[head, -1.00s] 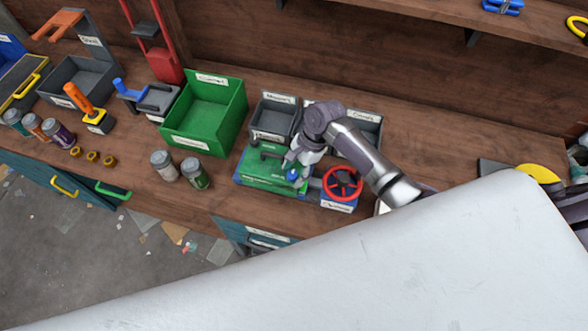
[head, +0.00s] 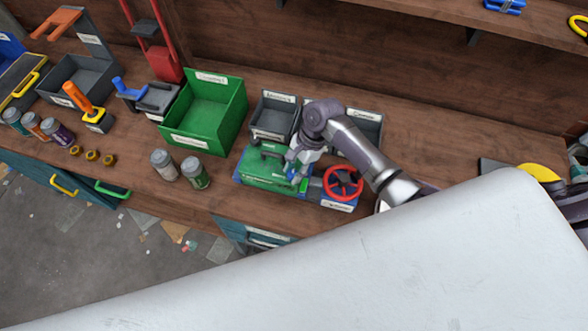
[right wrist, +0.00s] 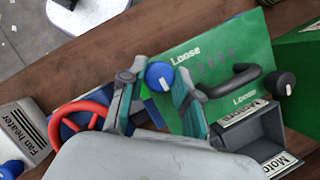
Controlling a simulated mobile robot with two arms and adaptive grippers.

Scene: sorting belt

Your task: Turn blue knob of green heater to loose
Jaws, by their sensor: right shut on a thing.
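The green heater (head: 264,172) sits on the workbench near its front edge. In the right wrist view the heater (right wrist: 225,50) shows a dark curved handle and the word "Loose" printed on its top. The blue knob (right wrist: 160,76) is between the two fingers of my right gripper (right wrist: 158,85), which is shut on it. In the head view my right gripper (head: 297,172) comes down over the right end of the heater and mostly hides the knob. The pointing direction of the knob cannot be made out. My left gripper is not in view.
A red wheel (head: 343,183) on a blue base stands close right of the heater. Grey bins (head: 272,118) stand behind it and a green bin (head: 203,112) to the left. Two jars (head: 194,172) stand at the front left. A white surface covers the lower right.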

